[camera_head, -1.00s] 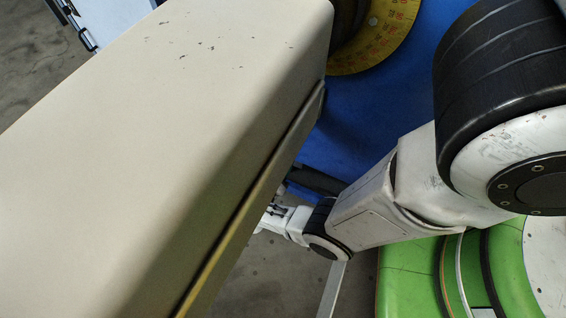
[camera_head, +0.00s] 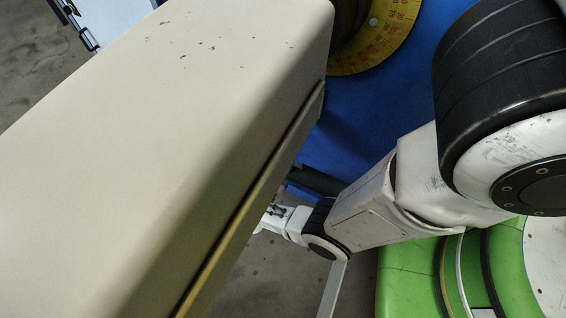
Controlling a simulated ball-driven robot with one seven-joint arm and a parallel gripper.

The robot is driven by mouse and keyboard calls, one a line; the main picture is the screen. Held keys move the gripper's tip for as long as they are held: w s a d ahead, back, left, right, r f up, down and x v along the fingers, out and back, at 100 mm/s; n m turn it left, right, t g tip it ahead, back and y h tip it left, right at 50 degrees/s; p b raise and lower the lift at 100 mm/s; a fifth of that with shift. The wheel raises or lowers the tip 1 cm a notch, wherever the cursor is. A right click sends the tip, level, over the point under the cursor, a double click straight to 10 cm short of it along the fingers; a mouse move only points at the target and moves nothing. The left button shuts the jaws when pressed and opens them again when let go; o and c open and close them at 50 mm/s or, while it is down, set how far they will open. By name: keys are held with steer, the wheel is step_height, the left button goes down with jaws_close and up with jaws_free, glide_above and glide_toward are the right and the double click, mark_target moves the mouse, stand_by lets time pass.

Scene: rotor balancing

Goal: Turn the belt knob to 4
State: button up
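The belt knob is not visible in this view. A large beige cabinet (camera_head: 150,150) fills the left and middle and hides what lies behind and below its lower right edge. My white arm comes in from the right and reaches down-left to that edge. Its far end goes behind the cabinet, so my gripper is hidden. I cannot see whether it touches anything.
A yellow dial ring with red marks (camera_head: 385,45) shows at the top, beside a blue surface (camera_head: 360,125). A white panel with dark fittings (camera_head: 110,15) stands at the top left. Grey floor (camera_head: 40,60) shows at the left and below the arm.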

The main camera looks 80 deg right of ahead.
steer(key=shift+f, duration=0.1)
stand_by(0.3)
steer(key=o, duration=1.1)
steer(key=shift+c, duration=0.2)
steer(key=v, duration=1.1)
steer(key=shift+d, duration=0.1)
